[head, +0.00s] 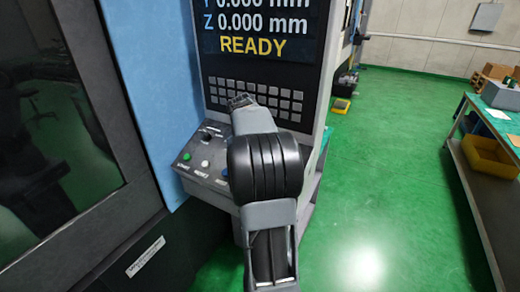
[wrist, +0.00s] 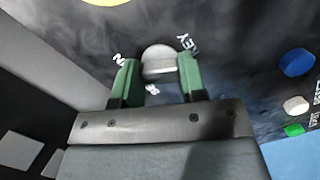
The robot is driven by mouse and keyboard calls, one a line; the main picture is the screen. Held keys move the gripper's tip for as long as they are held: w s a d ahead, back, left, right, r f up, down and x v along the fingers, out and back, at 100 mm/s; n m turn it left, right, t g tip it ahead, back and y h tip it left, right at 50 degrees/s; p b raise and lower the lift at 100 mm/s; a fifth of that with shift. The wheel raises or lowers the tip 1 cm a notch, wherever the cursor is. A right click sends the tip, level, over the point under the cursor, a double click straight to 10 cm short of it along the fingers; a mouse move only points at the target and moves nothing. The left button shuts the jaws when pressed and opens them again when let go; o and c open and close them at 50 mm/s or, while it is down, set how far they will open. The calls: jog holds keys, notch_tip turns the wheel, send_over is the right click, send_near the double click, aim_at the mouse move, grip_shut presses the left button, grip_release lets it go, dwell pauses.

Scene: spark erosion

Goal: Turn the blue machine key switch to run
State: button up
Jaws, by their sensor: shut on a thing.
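In the wrist view the key switch (wrist: 159,58) shows as a pale grey round knob on the dark panel. White letters stand around it, including what reads as "KEY" at its right. My gripper (wrist: 159,68) has its two green fingers shut on the knob, one on each side. The lettering is partly covered, and I cannot tell which position the switch is in. In the head view my arm hides the key switch and the fingers. The blue machine (head: 155,95) stands at left with its sloped control panel (head: 203,172).
Near the grip are a blue button (wrist: 297,62), a white button (wrist: 296,105) and a green button (wrist: 293,130). A black selector (head: 208,136) is on the panel. The screen (head: 252,45) reads READY. A workbench (head: 468,150) stands right, with clear green floor between.

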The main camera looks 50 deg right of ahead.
jog(key=shift+m, duration=0.4)
jog(key=o, duration=0.9)
jog(key=shift+r, duration=0.1)
jog(key=v, duration=1.3)
jog(key=shift+r, duration=0.35)
